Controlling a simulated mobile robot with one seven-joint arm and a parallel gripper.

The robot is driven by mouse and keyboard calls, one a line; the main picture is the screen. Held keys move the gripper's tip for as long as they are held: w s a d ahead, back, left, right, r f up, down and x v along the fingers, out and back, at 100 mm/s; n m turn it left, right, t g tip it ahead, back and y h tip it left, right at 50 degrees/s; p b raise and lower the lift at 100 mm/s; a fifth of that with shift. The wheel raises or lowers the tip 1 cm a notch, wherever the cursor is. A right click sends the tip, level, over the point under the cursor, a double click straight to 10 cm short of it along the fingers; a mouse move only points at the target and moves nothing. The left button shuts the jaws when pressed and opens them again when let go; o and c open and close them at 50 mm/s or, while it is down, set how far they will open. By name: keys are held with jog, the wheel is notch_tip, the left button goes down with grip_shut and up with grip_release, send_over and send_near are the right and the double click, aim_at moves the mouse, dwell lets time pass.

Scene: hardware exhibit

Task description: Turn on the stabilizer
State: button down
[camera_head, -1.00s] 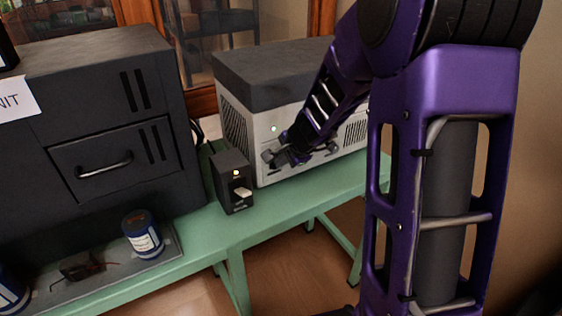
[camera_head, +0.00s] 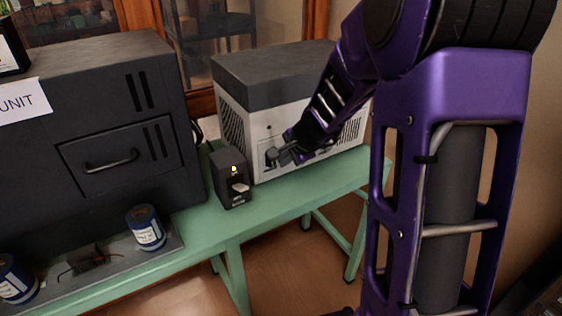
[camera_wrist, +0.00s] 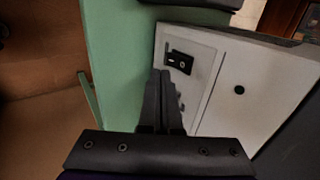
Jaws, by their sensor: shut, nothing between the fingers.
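A white box with a dark grey top (camera_head: 275,78) stands on the green bench; I take it to be the stabilizer, though no label on it is readable. Its front light (camera_head: 269,127) is dark. In the wrist view its front panel (camera_wrist: 218,65) carries a black rocker switch (camera_wrist: 180,62) and a dark round light (camera_wrist: 239,90). My gripper (camera_head: 273,154) is shut and empty in front of this panel. In the wrist view its fingertips (camera_wrist: 161,72) are right beside the switch; whether they touch it cannot be told. In the head view the gripper hides part of the panel.
A large black drawer unit (camera_head: 100,110) fills the left. Blue-labelled cans (camera_head: 146,228) stand on a grey tray (camera_head: 172,250). The green bench (camera_head: 290,192) is clear at front.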

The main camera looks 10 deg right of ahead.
jog(key=p+v, duration=0.2)
jog(key=v, duration=0.7)
jog(key=shift+r, duration=0.2)
